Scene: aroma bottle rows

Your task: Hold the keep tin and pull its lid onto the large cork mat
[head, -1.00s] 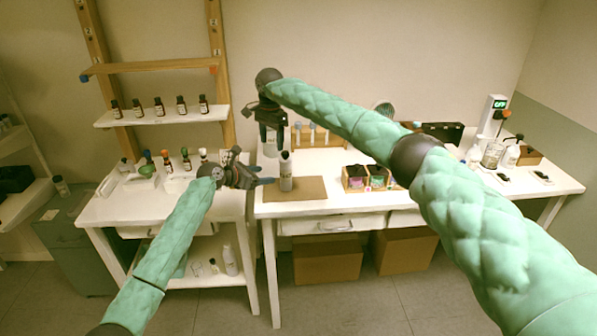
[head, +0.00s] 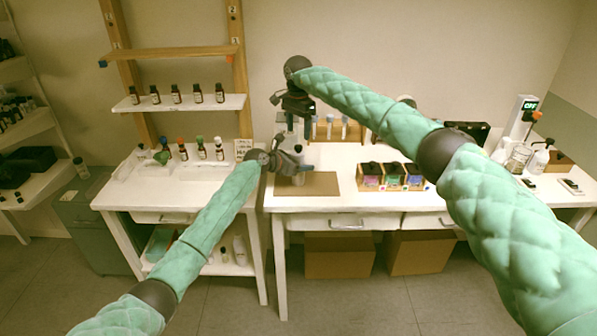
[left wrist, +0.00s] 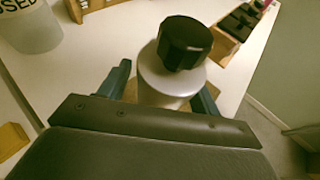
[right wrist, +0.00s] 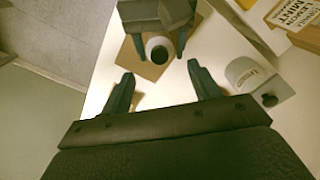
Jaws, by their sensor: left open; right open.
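The keep tin (left wrist: 165,82) is a pale cylinder with a black faceted lid (left wrist: 184,43). It stands upright on the brown cork mat (head: 322,186). My left gripper (head: 297,163) is open, with a finger on either side of the tin; I cannot tell whether they touch it. My right gripper (head: 297,118) is open and empty, pointing down above the tin. The right wrist view shows the lid from above (right wrist: 158,48), between the left fingers and beyond the right fingertips.
A container marked "USED" (left wrist: 30,22) stands near the tin. Wooden boxes with coloured labels (head: 392,178) stand right of the mat. A rack of tubes (head: 338,128) is behind. Dark bottles (head: 178,94) line the left shelf. The mat's right part is bare.

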